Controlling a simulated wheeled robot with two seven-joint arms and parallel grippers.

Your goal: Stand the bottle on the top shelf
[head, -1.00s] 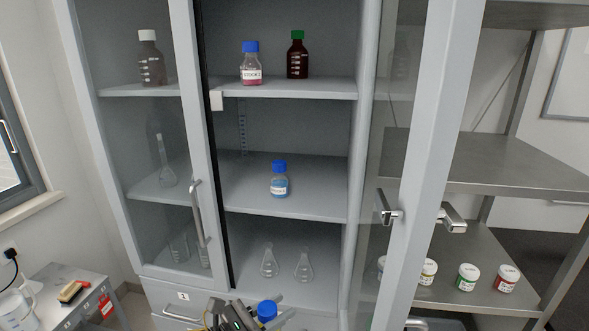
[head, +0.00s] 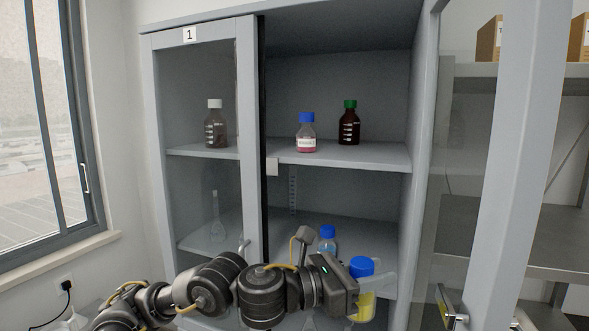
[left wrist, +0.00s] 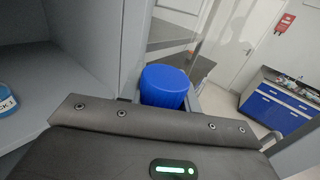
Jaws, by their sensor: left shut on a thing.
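My left gripper (head: 368,287) is shut on a bottle with a blue cap and yellow contents (head: 365,305). It holds the bottle upright in front of the cabinet, below the top shelf (head: 340,153). The bottle's blue cap also shows in the left wrist view (left wrist: 165,86), beyond the gripper body. The top shelf carries a blue-capped bottle with pink liquid (head: 306,135) and a brown bottle with a green cap (head: 349,125). My right gripper is not in view.
A blue-capped bottle with blue liquid (head: 327,238) stands on the middle shelf, partly hidden by my arm. The left glass door (head: 248,130) is in front of a white-capped brown bottle (head: 215,128). The right door (head: 515,170) stands open. The top shelf's right end is bare.

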